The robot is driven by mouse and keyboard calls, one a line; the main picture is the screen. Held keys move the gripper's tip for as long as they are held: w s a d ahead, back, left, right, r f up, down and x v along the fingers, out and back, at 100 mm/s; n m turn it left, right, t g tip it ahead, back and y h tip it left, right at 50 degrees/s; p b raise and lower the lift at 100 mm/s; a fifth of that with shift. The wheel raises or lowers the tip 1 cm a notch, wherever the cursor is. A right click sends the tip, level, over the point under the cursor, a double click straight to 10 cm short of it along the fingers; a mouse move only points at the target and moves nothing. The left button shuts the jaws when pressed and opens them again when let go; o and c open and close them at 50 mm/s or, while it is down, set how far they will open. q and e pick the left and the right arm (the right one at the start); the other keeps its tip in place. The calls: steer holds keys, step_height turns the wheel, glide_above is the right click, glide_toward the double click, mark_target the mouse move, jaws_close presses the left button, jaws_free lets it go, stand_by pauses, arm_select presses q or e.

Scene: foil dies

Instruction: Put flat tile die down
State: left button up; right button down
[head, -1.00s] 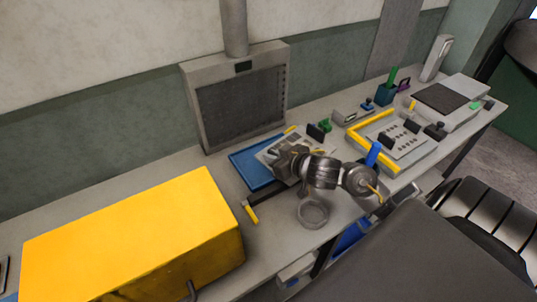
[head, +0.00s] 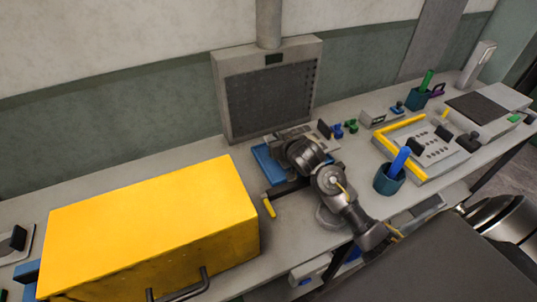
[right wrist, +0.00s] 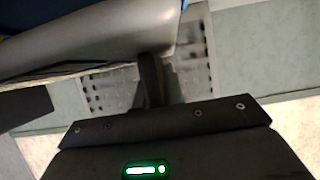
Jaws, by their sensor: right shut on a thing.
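My right arm reaches across the bench, and its gripper (head: 290,142) is low over the blue tray (head: 268,164) in front of the grey vent panel. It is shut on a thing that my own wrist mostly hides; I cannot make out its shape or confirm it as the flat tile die. In the right wrist view a dark upright piece (right wrist: 152,80) stands before the perforated panel, and I cannot tell what it is. A dark block (head: 324,129) stands just right of the gripper. My left gripper is not in view.
A big yellow box (head: 150,215) fills the bench at left. A yellow-handled tool (head: 268,207) lies beside the tray. Blue (head: 337,131) and green (head: 351,126) pieces stand right of the gripper. A yellow-edged tray (head: 385,145) and a blue cup (head: 389,181) are further right.

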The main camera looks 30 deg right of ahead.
steer(key=shift+w+a+f+p, duration=0.15)
steer(key=shift+w+a+f, duration=0.25)
steer(key=shift+w+f, duration=0.3)
steer(key=shift+w+a+f+p, duration=0.15)
steer(key=shift+w+a+f, duration=0.3)
steer(key=shift+f, duration=0.45)
steer(key=shift+w+f, duration=0.1)
steer(key=shift+f, duration=0.25)
step_height(320, 180, down, 2)
steer(key=shift+f+p, duration=0.1)
steer(key=shift+p, duration=0.5)
steer(key=shift+f, duration=0.25)
steer(key=shift+f, duration=0.1)
